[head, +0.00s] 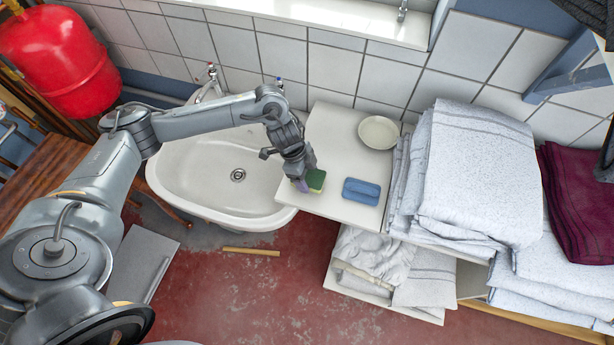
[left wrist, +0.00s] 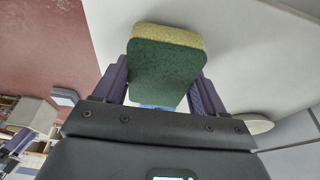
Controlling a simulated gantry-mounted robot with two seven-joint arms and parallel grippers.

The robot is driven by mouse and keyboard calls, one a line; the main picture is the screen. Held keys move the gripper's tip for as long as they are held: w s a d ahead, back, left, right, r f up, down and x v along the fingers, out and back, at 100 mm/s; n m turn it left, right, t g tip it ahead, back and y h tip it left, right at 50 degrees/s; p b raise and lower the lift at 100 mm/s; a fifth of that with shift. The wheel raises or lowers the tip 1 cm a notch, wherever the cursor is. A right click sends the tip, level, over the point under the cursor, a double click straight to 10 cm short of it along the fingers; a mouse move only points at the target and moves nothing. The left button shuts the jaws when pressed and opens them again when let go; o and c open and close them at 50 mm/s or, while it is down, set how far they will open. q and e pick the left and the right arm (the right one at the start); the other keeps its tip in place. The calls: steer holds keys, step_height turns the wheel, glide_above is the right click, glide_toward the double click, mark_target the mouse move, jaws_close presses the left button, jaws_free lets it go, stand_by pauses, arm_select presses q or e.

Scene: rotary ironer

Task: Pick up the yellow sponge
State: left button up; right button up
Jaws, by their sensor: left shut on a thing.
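The yellow sponge (head: 316,180) has a dark green scouring side. In the head view it is at the left front of a small white table, at the tips of my left gripper (head: 304,184). In the left wrist view the sponge (left wrist: 165,65) sits between the two purple fingers of my left gripper (left wrist: 163,85), which are shut on its sides. Its green face is towards the camera and its yellow layer shows along the top. I cannot tell whether it touches the table. My right gripper is not in view.
A blue sponge-like block (head: 361,191) lies on the white table (head: 335,130), right of the gripper. A pale bowl (head: 379,132) stands behind it. A white sink (head: 190,170) is at the left; stacked towels (head: 480,170) are at the right.

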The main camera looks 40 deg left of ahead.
arm_select(q)
step_height(320, 180, up, 3)
steer(key=shift+f, duration=0.1)
steer(key=d+r, duration=0.7)
steer(key=d, duration=0.4)
steer(key=shift+d+r, duration=0.15)
steer(key=shift+d, duration=0.2)
steer(key=shift+w, duration=0.1)
